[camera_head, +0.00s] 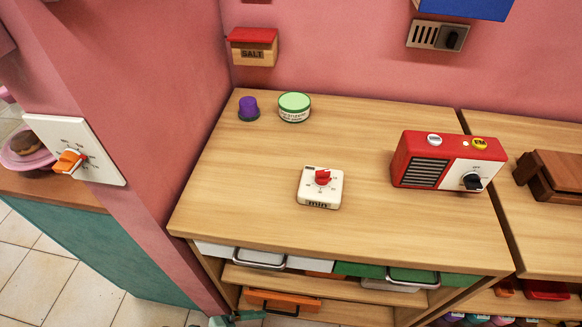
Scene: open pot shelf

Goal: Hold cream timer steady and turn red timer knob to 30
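The cream timer (309,189) lies on the wooden top of the shelf unit, near the middle. It is a small square block with a dial and the word "min" on its front edge. Its red knob (322,177) sits on the upper face, turned to point up and to the right as far as I can tell. The dial numbers are too small to read.
A red radio (414,148) stands right of the timer. A green-lidded tin (294,107) and a purple-topped item (248,107) stand behind. A wall dial (90,150) with an orange knob is at left. The wooden top (240,200) around the timer is clear.

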